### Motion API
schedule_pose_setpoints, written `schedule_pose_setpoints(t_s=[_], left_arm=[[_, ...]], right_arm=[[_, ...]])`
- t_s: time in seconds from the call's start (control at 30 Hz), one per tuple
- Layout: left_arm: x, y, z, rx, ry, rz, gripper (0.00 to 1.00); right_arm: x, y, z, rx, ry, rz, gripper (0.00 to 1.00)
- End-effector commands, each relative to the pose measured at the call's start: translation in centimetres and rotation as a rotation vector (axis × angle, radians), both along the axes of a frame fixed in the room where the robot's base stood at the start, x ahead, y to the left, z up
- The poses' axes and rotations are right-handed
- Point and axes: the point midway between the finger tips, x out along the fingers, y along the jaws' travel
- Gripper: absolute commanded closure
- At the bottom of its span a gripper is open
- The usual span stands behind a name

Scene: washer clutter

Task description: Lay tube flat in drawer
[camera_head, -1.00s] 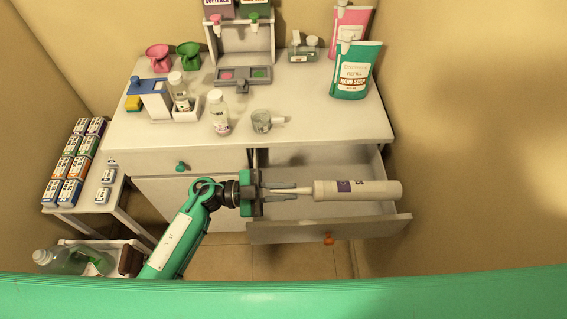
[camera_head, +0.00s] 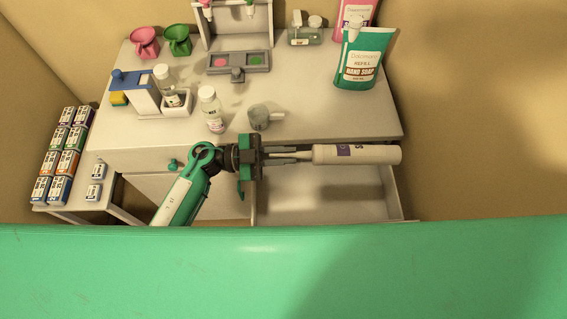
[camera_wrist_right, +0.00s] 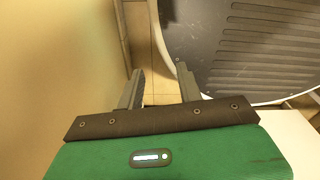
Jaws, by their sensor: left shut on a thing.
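The tube (camera_head: 357,154) is a white cylinder with a purple mark and a narrow nozzle. In the head view it lies sideways, its body pointing right. My left gripper (camera_head: 290,155) is shut on its nozzle end and holds it over the back part of the open drawer (camera_head: 318,208). The drawer's visible floor is bare; its front is hidden by a green surface at the bottom. My right gripper shows only in the right wrist view (camera_wrist_right: 158,82). Its fingers are apart with nothing between them.
The countertop (camera_head: 320,105) above the drawer bears a grey cup (camera_head: 259,117), a white bottle (camera_head: 211,108), a teal hand soap pouch (camera_head: 363,58) and funnels. Several small boxes (camera_head: 65,160) stand on a side table at left. A wall closes the right side.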

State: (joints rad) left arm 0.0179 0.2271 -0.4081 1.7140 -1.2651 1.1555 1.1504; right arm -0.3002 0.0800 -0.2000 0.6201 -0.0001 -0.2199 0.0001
Motion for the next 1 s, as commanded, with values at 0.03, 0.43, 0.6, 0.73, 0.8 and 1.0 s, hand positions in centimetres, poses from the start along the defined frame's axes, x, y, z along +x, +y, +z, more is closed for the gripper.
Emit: schedule_pose_setpoints(t_s=[0.03,0.43,0.6,0.73,0.8,1.0], left_arm=[[0.0,0.0,-0.5,-0.002,0.0,0.0,1.0],[0.0,0.0,-2.9,-0.002,-0.001,0.0,1.0],[0.0,0.0,-4.5,-0.002,-0.001,0.0,1.0],[0.0,0.0,-6.2,-0.002,-0.001,0.0,1.0],[0.0,0.0,-7.2,-0.002,-0.001,0.0,1.0],[0.0,0.0,-9.1,-0.002,-0.001,0.0,1.0]], right_arm=[[0.0,0.0,-0.6,0.0,0.0,0.0,0.64],[-0.2,0.0,-2.9,-0.001,0.007,0.0,0.64],[0.6,0.2,-4.3,0.001,-0.005,-0.001,0.64],[1.5,0.2,-5.9,0.003,-0.016,-0.002,0.64],[1.6,0.2,-6.8,0.002,-0.014,-0.003,0.64],[2.1,0.2,-8.5,0.0,-0.014,-0.003,0.64]])
